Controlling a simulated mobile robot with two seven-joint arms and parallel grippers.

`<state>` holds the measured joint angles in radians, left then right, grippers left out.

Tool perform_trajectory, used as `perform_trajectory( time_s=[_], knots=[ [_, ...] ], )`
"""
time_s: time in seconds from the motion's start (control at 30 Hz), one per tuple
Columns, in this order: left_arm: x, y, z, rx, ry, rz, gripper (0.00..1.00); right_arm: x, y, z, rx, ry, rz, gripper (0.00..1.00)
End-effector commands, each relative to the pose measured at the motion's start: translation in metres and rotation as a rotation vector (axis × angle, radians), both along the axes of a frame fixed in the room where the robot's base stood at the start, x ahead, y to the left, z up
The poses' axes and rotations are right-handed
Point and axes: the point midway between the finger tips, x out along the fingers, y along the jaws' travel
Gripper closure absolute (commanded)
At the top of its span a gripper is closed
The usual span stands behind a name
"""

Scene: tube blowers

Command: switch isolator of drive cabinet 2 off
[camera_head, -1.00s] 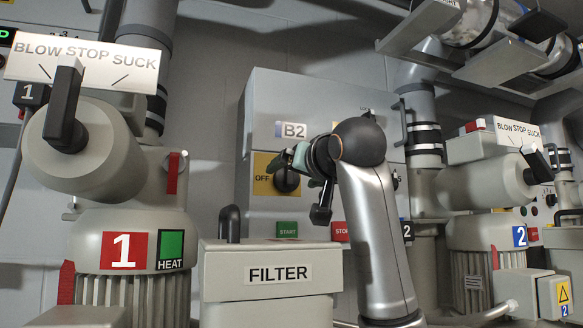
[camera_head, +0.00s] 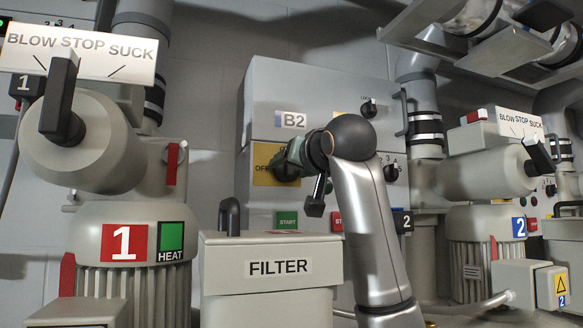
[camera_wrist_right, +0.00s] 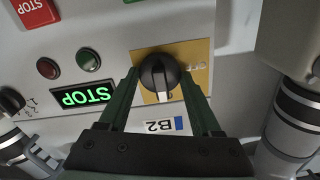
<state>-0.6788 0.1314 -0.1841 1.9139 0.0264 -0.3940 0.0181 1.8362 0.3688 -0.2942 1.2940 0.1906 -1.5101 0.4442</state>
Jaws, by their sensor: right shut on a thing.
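Drive cabinet B2 (camera_head: 340,92) stands behind the filter box, with its B2 label at the upper left. Its isolator is a black rotary knob (camera_head: 284,170) on a yellow plate (camera_head: 263,178) marked OFF; my gripper partly covers it in the head view. In the right wrist view the knob (camera_wrist_right: 158,76) shows a white mark pointing towards the B2 label, with OFF off to one side. My right gripper (camera_head: 291,158) is at the knob, its two dark green fingers (camera_wrist_right: 159,82) on either side, shut on it. My left gripper is out of view.
The filter box (camera_head: 270,268) stands in front of the cabinet. Blower 1 (camera_head: 124,240) with its lever (camera_head: 62,100) is at left, blower 2 (camera_head: 478,220) at right. START (camera_head: 287,220) and red STOP buttons (camera_wrist_right: 35,12) lie below the isolator; metal trays (camera_head: 425,30) hang overhead.

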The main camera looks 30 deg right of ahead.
Motion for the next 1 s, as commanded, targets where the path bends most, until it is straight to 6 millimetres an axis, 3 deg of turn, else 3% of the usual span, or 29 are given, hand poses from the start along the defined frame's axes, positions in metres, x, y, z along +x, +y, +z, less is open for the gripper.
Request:
perform_trajectory(
  time_s=[0.03,0.27,0.67,1.0],
  knots=[
    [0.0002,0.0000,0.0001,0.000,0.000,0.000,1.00,-0.0002,0.0000,0.0003,0.000,0.000,0.000,0.64],
    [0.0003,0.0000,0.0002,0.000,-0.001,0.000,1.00,-0.0003,0.0000,0.0003,0.000,0.000,0.000,0.90],
    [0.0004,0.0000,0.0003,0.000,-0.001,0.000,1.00,-0.0003,-0.0001,0.0004,-0.076,0.017,0.000,0.91],
    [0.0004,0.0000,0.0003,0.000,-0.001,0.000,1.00,-0.0004,0.0000,0.0005,-0.337,0.080,0.000,0.91]
  ],
)
